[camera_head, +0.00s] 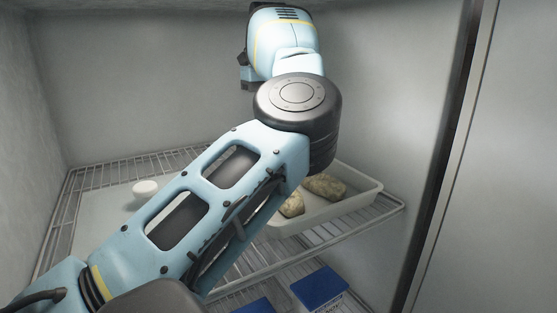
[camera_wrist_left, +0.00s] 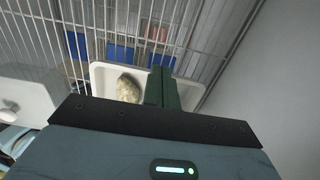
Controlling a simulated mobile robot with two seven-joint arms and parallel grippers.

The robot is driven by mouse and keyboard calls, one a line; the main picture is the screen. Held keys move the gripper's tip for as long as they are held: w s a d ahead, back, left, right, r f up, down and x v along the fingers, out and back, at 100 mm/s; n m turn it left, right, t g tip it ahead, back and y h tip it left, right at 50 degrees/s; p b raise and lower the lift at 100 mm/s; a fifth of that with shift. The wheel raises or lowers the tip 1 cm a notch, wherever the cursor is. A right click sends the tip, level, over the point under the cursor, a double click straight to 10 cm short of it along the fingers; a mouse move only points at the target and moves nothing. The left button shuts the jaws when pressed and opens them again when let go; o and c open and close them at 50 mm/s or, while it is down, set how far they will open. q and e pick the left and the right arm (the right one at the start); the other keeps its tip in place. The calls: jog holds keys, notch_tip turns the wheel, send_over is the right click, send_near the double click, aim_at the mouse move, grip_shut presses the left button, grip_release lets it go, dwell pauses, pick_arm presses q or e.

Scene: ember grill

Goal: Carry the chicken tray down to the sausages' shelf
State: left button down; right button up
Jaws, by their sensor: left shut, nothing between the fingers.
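The chicken tray (camera_head: 347,200) is a white, shallow tray on the right of the upper wire shelf. Two pale, speckled chicken pieces (camera_head: 323,186) show in it. My left arm hides the tray's left part. In the left wrist view the tray (camera_wrist_left: 190,97) lies below my left gripper (camera_wrist_left: 161,85), with one chicken piece (camera_wrist_left: 128,88) beside the fingers. The dark green fingers are shut together and empty, over the tray; I cannot tell their height above it. In the head view the fingers are hidden. My right gripper is not in view.
A white tray or board (camera_head: 100,215) with a round white item (camera_head: 145,188) is on the shelf's left. Blue-topped boxes (camera_head: 319,287) sit below the upper wire shelf (camera_head: 378,214). Reddish items (camera_wrist_left: 157,31) show through the wires. A wall stands close on the right.

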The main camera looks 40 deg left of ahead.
pick_arm(q)
notch_tip(320, 180, down, 10)
jog(key=shift+w+f+b, duration=0.1)
jog(key=shift+w+b, duration=0.05)
jog(key=shift+b, duration=0.15)
jog(key=d, duration=0.2)
jog(key=s+d, duration=0.1)
jog(key=shift+r+p, duration=0.25)
jog(key=shift+p, duration=0.05)
jog(key=shift+s+d, duration=0.15)
jog(key=shift+d, duration=0.25)
jog(key=shift+f, duration=0.1)
